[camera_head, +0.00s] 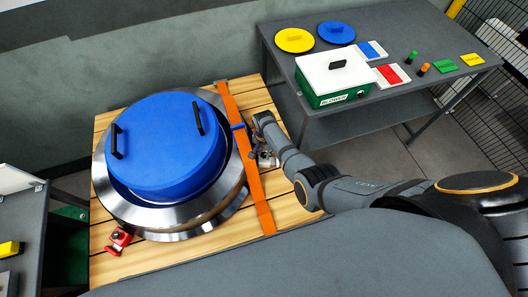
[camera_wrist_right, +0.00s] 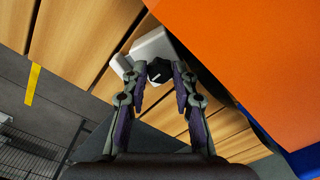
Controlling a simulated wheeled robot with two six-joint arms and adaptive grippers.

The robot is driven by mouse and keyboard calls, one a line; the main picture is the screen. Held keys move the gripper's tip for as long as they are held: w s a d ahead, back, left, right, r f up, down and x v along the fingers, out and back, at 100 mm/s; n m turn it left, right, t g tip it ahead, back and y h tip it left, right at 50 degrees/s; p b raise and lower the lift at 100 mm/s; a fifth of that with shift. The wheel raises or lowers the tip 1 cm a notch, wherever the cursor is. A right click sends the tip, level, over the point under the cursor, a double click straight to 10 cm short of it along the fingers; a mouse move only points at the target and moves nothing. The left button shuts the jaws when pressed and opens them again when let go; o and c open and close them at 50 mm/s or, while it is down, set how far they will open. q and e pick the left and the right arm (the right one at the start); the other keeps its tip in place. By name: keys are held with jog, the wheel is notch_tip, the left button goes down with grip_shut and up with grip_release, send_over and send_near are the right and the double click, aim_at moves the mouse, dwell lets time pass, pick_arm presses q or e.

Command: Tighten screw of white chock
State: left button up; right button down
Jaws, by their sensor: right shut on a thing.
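The white chock (camera_wrist_right: 152,46) shows in the right wrist view on the wooden slats, beside the orange strap. Its dark screw knob (camera_wrist_right: 159,71) sits between the fingertips of my right gripper (camera_wrist_right: 160,76), which is shut on it. In the head view my right gripper (camera_head: 264,138) is just right of the orange strap (camera_head: 249,155), by the wheel's right side; there the chock is mostly hidden by the gripper and arm. The large steel wheel (camera_head: 209,222) with a blue cover (camera_head: 165,150) lies flat on the pallet. My left gripper is not in view.
A red chock (camera_head: 118,240) is at the wheel's lower left on the wooden pallet (camera_head: 275,205). Another table stands at the left edge.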

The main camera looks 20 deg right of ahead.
aim_at(264, 154)
dwell(0.5)
jog(key=c, duration=1)
grip_release()
jog(key=shift+c, duration=0.2)
jog(key=shift+r, duration=0.1)
notch_tip(264, 154, up, 12)
